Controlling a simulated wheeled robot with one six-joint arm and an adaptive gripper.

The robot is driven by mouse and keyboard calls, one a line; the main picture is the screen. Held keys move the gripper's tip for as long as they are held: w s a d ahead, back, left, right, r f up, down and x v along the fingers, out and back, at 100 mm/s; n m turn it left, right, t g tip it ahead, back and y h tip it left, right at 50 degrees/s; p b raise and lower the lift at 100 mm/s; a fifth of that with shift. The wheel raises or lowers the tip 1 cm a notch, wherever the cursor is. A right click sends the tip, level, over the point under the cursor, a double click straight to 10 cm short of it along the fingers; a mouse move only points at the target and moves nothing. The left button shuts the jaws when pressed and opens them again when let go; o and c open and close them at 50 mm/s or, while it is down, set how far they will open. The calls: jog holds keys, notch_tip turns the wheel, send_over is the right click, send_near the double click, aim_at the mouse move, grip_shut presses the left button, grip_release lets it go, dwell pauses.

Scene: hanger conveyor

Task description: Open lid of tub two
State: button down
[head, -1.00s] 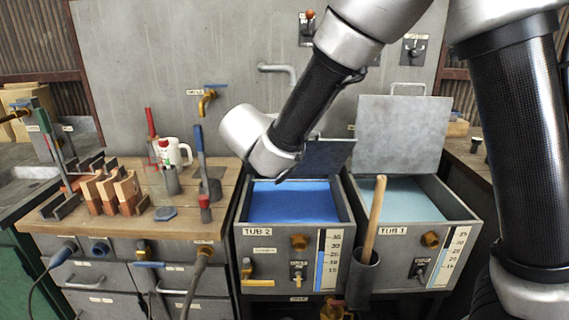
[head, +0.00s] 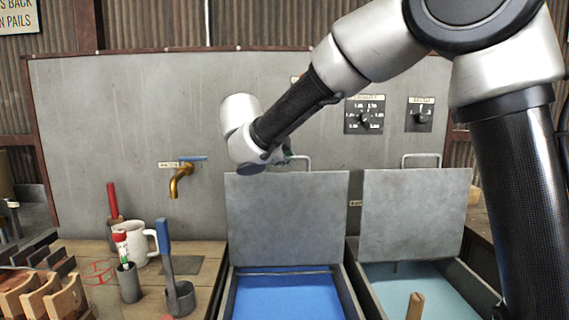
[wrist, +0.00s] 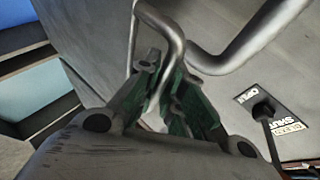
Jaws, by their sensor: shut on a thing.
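Tub two's lid (head: 287,220) is a grey metal plate standing upright at the back of the tub, above blue liquid (head: 285,293). The lid's bent-bar handle (head: 300,157) is at its top edge. My gripper (head: 286,152) is at that handle, mostly hidden behind my own wrist in the head view. In the wrist view my gripper (wrist: 178,108), with green finger pads, is shut on the handle bar (wrist: 170,40). Tub two's front label is out of view now.
Tub one's lid (head: 415,217) also stands upright, close to the right, with pale liquid (head: 420,290) below. A brass tap (head: 178,180) juts from the grey back panel (head: 120,110) at left. A mug (head: 140,240) and tools stand on the wooden bench.

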jog(key=shift+w, duration=0.8)
jog(key=c, duration=1.5)
grip_release()
jog(key=shift+s, duration=0.1)
jog(key=s+a, duration=0.2)
jog(key=s, duration=0.2)
jog(key=s+a+r, duration=0.1)
jog(key=s+a, duration=0.1)
jog(key=s, duration=0.2)
jog(key=s+a, duration=0.3)
jog(key=s, duration=0.1)
jog(key=shift+s+r, duration=0.3)
